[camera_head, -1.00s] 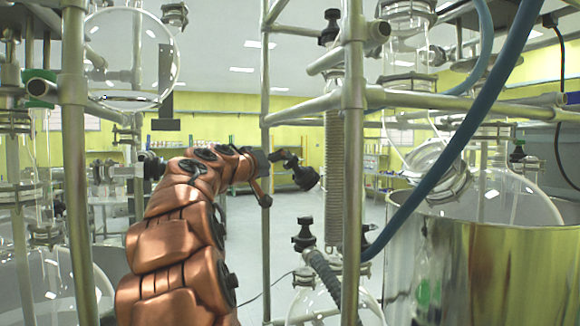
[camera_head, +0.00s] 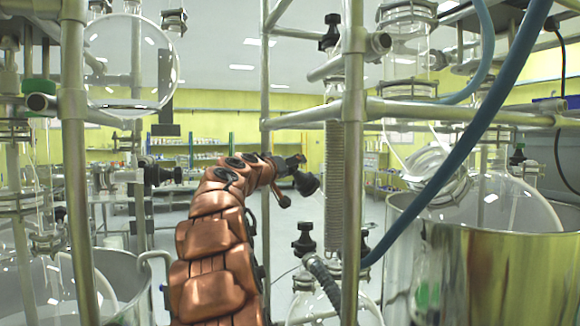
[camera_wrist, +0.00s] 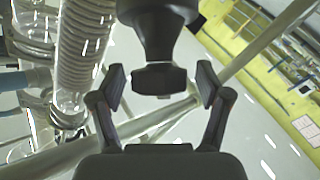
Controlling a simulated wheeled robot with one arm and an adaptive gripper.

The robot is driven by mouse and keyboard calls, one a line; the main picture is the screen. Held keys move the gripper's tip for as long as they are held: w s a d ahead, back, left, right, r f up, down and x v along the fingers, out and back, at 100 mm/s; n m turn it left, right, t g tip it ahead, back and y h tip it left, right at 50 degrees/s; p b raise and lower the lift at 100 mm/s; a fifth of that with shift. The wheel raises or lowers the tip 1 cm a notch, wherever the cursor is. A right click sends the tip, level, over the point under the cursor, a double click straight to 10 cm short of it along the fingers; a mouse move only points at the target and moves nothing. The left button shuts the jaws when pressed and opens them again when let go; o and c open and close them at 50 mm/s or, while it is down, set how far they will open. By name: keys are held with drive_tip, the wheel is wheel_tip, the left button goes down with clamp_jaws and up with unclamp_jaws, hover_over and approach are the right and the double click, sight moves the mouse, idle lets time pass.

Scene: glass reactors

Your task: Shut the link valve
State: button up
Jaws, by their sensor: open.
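In the wrist view a black valve knob (camera_wrist: 160,78) with a flat end cap and a wider tapering body sits between the fingers; I take it as the link valve. My gripper (camera_wrist: 160,84) is open, with one finger on each side of the cap and a gap visible on both sides. I cannot tell how deep the cap lies between the fingertips. In the head view my gripper (camera_head: 300,177) is at the end of my copper arm, left of the coiled condenser. Dark shapes there blend together, so the knob cannot be separated from the gripper.
The coiled condenser (camera_head: 335,190) stands close to the right of my gripper. Steel frame posts (camera_head: 353,160) and a blue hose (camera_head: 450,160) are in front and to the right. Another black knob (camera_head: 304,238) is below. A steel pot (camera_head: 490,270) stands at the right.

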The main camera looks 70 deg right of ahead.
drive_tip(key=shift+c, duration=0.2)
drive_tip(key=c, duration=1.1)
drive_tip(key=shift+f+m+g+b, duration=0.25)
drive_tip(key=shift+m+g+b, duration=0.05)
drive_tip(key=shift+b, duration=0.6)
drive_tip(key=m+g+b, duration=0.1)
drive_tip(key=b, duration=0.1)
drive_tip(key=shift+m+b, duration=0.3)
drive_tip(key=shift+r+m+g+h+b, duration=0.15)
drive_tip(key=shift+m+g+h+b, duration=0.15)
drive_tip(key=shift+g, duration=0.3)
drive_tip(key=shift+m+g, duration=0.8)
drive_tip(key=shift+m, duration=0.1)
drive_tip(key=shift+m+g, duration=0.5)
